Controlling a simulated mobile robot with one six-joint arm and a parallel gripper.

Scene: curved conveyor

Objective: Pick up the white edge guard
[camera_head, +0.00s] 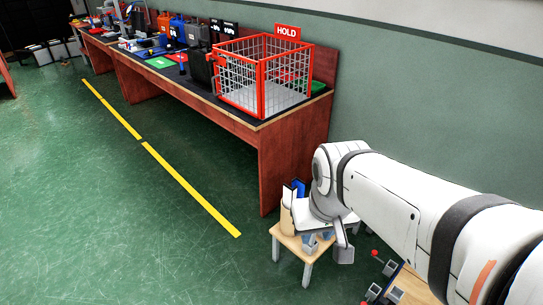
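I cannot pick out the white edge guard for certain in the head view. My white arm reaches in from the right, and my gripper (328,246) points down over the small wooden stool (287,242). Grey finger-like parts show at its lower end, but they are small and partly covered, so I cannot tell whether they are apart or hold anything. A beige holder (287,216) with white and blue pieces stands on the stool, just left of the gripper. The arm's end hides part of the stool top.
A long reddish-brown workbench (292,160) runs along the wall, bearing a red wire cage (260,90) under a "HOLD" sign (287,32) and several cases. A wooden surface (412,287) with red-knobbed parts lies at lower right. The green floor left of the yellow line (190,188) is clear.

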